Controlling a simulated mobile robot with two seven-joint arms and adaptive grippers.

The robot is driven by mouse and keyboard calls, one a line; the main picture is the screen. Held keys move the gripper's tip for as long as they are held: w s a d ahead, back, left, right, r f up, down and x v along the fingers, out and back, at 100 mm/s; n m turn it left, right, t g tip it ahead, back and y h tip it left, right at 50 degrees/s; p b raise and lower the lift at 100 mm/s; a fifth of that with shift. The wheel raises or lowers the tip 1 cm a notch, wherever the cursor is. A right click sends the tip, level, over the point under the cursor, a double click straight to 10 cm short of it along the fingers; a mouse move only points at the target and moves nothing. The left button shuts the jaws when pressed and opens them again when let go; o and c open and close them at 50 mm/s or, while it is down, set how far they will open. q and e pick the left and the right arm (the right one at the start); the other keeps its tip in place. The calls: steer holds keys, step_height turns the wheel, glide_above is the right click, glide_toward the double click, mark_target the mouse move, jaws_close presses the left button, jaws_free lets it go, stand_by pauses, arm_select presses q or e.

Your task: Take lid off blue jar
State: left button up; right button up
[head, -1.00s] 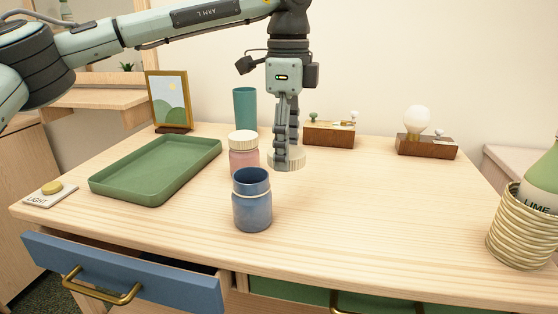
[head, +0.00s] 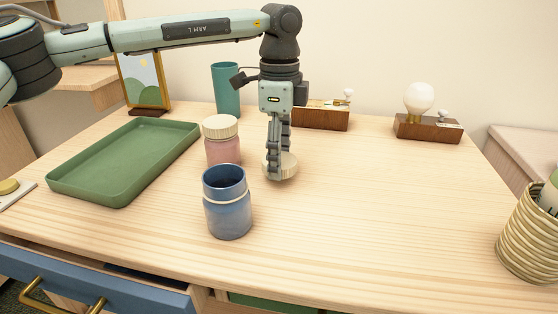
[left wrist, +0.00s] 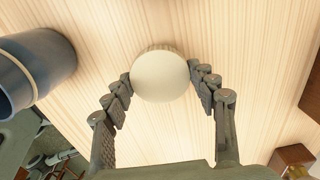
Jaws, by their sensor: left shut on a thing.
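The blue jar (head: 228,212) stands upright and open-topped on the table in the head view; it also shows at the left edge of the left wrist view (left wrist: 36,68). My left gripper (head: 278,172) points down to the right of and behind the jar. It is shut on a cream ribbed lid (head: 288,165), at or just above the table top; I cannot tell whether it touches. In the left wrist view the lid (left wrist: 160,76) sits between the fingertips. The jar and lid are apart. My right gripper is in neither view.
A pink jar with its lid on (head: 222,150) stands behind the blue jar. A green tray (head: 75,187) lies left, a teal cup (head: 226,90) behind. A bulb on a wooden base (head: 419,128) and a woven basket (head: 530,235) are right. The table's right middle is clear.

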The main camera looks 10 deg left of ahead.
arm_select(q)
steer(key=shift+f, duration=0.9)
steer(key=shift+f, duration=0.1)
steer(key=o, duration=1.3)
steer(key=shift+c, duration=0.2)
